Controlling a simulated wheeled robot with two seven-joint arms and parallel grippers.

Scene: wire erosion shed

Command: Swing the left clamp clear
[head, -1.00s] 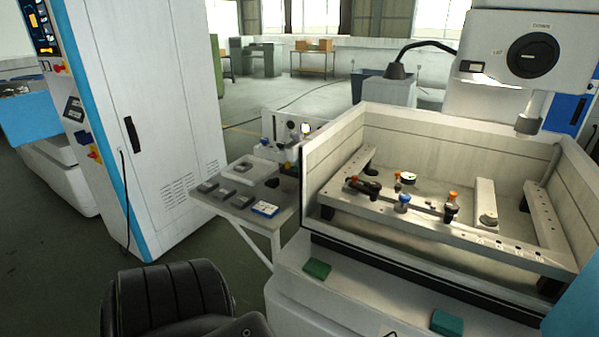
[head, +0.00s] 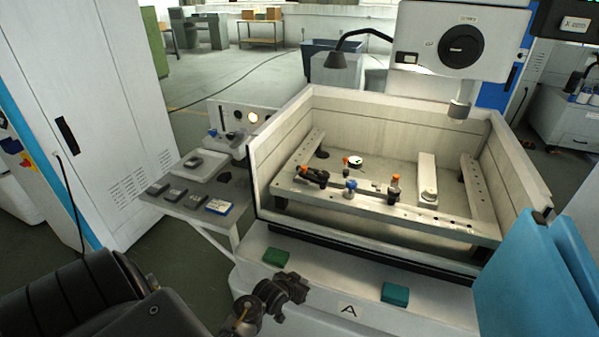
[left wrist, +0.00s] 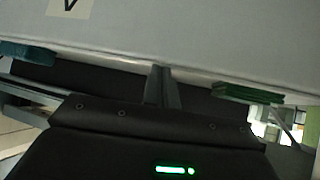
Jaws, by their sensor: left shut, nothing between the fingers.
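The left clamp (head: 312,175) is dark with an orange tip and sits on the left part of the front rail inside the open machine tank. A second orange-tipped clamp (head: 394,188) stands further right on the same rail, with a blue knob (head: 350,186) between them. My left gripper (head: 290,286) is low in front of the machine, outside the tank and well short of the clamps. Its closed fingers (left wrist: 161,88) show in the left wrist view, with nothing between them. The clamps are not in that view. My right gripper is not in view.
Green (head: 276,257) and teal (head: 395,294) blocks rest on the ledge. A side table (head: 190,208) with small blocks stands left, and a teal panel (head: 535,275) fills the lower right.

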